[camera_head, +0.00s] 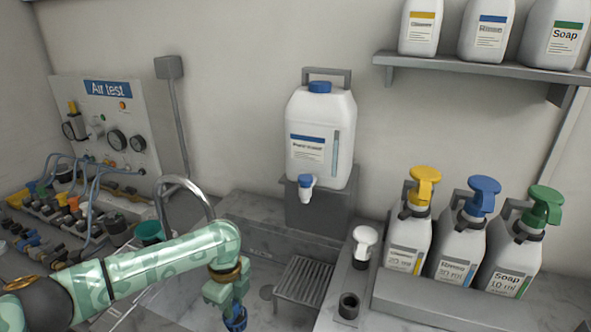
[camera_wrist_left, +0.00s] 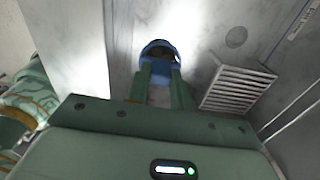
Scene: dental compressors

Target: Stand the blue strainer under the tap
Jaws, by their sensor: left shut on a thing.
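The blue strainer (camera_head: 236,323) is at the bottom of the head view, partly cut off and hidden by my gripper. In the left wrist view the blue strainer (camera_wrist_left: 159,46) shows as a round cup with a dark inside. My left gripper (camera_head: 231,304) points down and is shut on its near side; the fingers (camera_wrist_left: 161,72) touch it in the wrist view. A slatted grate (camera_head: 303,281) lies in front of and below that tap, right of the strainer. My right gripper is out of view.
A curved metal faucet (camera_head: 185,185) rises behind my left forearm. Pump bottles (camera_head: 407,240) stand on a raised ledge at the right. A white-topped item (camera_head: 364,242) and a dark cup (camera_head: 348,306) stand right of the grate. The grate is bare.

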